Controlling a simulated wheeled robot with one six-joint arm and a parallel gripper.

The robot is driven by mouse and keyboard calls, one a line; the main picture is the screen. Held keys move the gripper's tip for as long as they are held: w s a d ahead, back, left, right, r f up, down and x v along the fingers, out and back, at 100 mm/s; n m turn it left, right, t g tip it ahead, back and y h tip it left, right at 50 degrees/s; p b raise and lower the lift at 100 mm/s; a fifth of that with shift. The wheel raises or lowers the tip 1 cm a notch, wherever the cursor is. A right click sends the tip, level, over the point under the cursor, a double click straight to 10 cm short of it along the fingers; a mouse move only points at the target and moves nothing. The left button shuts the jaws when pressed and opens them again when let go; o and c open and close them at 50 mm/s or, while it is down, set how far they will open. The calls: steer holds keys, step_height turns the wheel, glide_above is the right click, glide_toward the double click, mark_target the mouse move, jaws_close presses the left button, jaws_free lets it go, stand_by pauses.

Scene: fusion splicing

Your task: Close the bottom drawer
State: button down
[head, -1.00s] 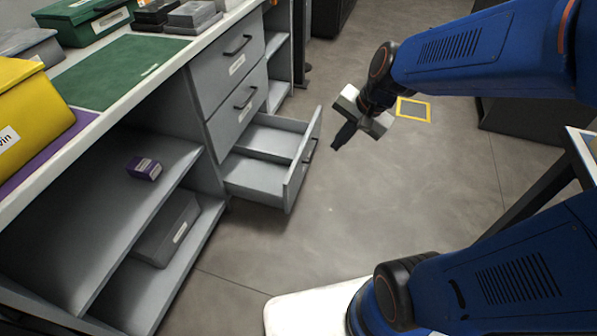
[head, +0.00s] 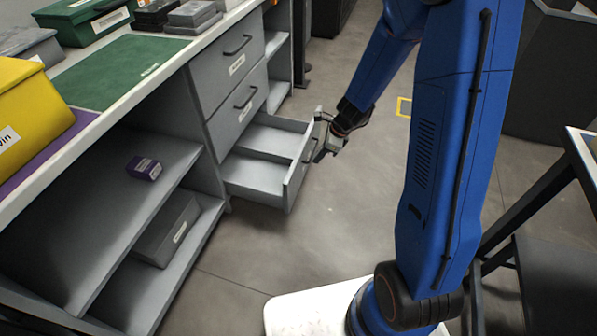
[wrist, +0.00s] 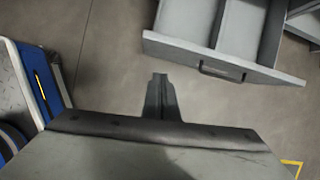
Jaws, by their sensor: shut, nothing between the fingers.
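The bottom drawer (head: 255,177) of the grey cabinet stands pulled out, showing its empty divided inside. Its front panel (head: 292,188) faces right in the head view. In the wrist view the drawer's front edge (wrist: 185,49) and dark handle (wrist: 222,72) are at upper right. My gripper (head: 322,156) is just outside the front panel, by its handle side, and covers part of it. In the wrist view my shut fingers (wrist: 160,78) are empty, with floor around the tips and a small gap to the drawer front.
Two drawers above, including the middle one (head: 238,105), are shut. Open shelves to the left hold a purple box (head: 144,168) and a grey bin (head: 166,228). A dark-legged table (head: 535,190) stands at right. Floor before the drawer is clear.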

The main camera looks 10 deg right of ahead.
steer(key=w+a+f, duration=0.2)
steer(key=a+f, duration=0.1)
steer(key=f, duration=0.3)
steer(key=w+a+f+m, duration=0.1)
steer(key=w+a+f, duration=0.1)
steer(key=f, duration=0.3)
steer(key=shift+w+a+f, duration=0.25)
steer(key=shift+a+f, duration=0.1)
steer(key=shift+a, duration=0.3)
steer(key=shift+a, duration=0.15)
